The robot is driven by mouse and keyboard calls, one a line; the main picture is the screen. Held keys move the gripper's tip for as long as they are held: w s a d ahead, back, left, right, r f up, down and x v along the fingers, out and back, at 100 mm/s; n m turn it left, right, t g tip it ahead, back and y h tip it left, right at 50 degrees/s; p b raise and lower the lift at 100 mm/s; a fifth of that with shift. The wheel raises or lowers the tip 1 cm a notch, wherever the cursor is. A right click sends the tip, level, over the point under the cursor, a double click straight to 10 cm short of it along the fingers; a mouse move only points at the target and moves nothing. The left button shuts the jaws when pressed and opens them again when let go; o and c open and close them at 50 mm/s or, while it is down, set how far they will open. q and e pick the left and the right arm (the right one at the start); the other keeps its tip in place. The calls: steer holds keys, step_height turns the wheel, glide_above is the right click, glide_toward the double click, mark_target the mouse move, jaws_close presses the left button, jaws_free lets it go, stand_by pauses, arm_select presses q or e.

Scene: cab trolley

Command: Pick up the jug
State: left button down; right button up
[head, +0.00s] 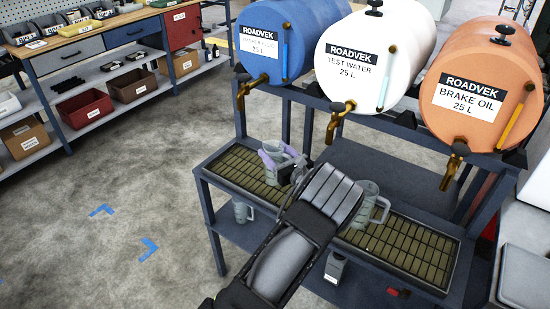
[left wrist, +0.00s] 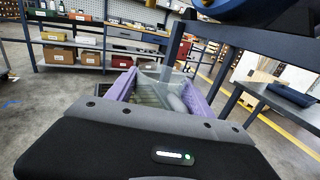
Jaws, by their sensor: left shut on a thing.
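A translucent grey-green jug (head: 283,174) is at the left part of the grated tray (head: 222,168), below the blue drum's tap. My left gripper (head: 278,155) reaches it from the front, and its purple fingers are shut on the jug. In the left wrist view the jug (left wrist: 165,76) is between the two purple fingers (left wrist: 160,92). I cannot tell whether its base touches the grate. A second similar jug (head: 368,203) stands on the tray to the right, partly behind my arm. My right gripper is in neither view.
Blue (head: 275,38), white (head: 362,60) and orange (head: 480,92) drums with brass taps lie on the rack above the tray. A jug-like vessel (head: 243,212) is on the lower shelf. A workbench (head: 90,45) with bins stands at the back left. The floor at left is open.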

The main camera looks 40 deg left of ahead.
arm_select(q)
step_height(320, 180, up, 9)
steer(key=b, duration=0.1)
steer(key=shift+r, duration=0.15)
stand_by(0.6)
steer(key=s+a+f+n+g+b, duration=0.1)
steer(key=s+a+f+g+b, duration=0.1)
steer(key=a+f+b, duration=1)
steer(key=w+r+b, duration=0.1)
steer(key=r+b, duration=0.1)
steer(key=r, duration=0.2)
steer(key=a+r+t+b, duration=0.1)
steer(key=r+b, duration=0.2)
steer(key=r, duration=0.1)
steer(key=w+r+m+t+b, duration=0.1)
steer(key=r+b, duration=0.1)
steer(key=r, duration=0.2)
steer(key=shift+w+a+r+b, duration=0.2)
steer(key=shift+w+a+b, duration=0.1)
steer(key=shift+f, duration=0.1)
